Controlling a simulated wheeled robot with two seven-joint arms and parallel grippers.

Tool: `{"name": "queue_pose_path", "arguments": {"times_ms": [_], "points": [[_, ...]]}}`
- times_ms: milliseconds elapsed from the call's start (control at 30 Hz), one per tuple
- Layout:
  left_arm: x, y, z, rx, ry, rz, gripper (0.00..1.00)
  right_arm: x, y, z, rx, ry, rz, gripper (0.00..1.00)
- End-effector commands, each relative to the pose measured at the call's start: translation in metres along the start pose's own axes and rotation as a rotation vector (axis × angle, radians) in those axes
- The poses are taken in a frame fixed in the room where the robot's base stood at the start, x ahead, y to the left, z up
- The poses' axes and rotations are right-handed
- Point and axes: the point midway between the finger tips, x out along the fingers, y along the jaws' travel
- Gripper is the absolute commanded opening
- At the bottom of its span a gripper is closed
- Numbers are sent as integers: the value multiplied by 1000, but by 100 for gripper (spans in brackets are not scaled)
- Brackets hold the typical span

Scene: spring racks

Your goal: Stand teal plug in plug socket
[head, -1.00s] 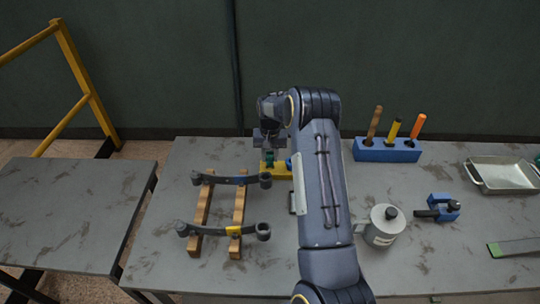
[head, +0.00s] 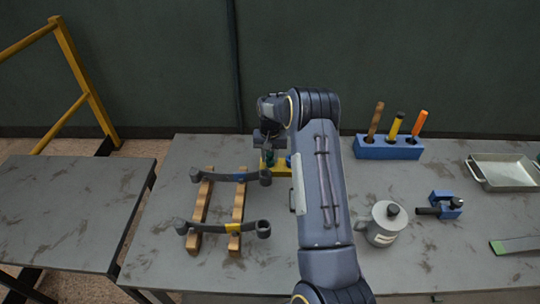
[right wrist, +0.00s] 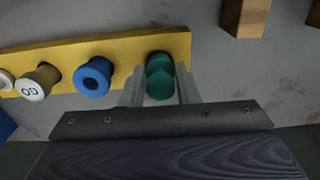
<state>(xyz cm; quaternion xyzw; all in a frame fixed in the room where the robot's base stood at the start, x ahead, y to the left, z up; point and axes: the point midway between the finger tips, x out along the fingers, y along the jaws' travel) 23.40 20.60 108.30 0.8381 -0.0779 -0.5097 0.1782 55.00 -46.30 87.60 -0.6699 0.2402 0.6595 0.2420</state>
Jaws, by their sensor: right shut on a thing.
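The teal plug (right wrist: 160,76) is between the fingers of my right gripper (right wrist: 160,88) in the right wrist view. The gripper is shut on it. The plug is at one end of the yellow socket block (right wrist: 120,50), and its lower end is hidden, so I cannot tell how deep it sits. In the head view the teal plug (head: 270,155) shows small below my right gripper (head: 270,142), at the left end of the yellow block (head: 279,170). A blue plug (right wrist: 93,77) and a white marked plug (right wrist: 37,83) stand in the same block. My left gripper is not in view.
Two dark spring arms (head: 237,177) (head: 225,228) lie across wooden rails (head: 238,205) left of the block. A grey mug (head: 383,224), a blue clamp (head: 442,205), a blue tool holder (head: 388,149) and a metal tray (head: 503,173) are on the right.

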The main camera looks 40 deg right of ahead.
Motion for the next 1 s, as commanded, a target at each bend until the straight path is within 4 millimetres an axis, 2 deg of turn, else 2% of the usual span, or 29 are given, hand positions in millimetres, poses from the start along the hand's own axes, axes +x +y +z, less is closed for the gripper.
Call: {"name": "queue_pose_path", "arguments": {"times_ms": [1000], "points": [[9,-4,4,0,0,0,32,11,0,0,0,0,0,5]]}}
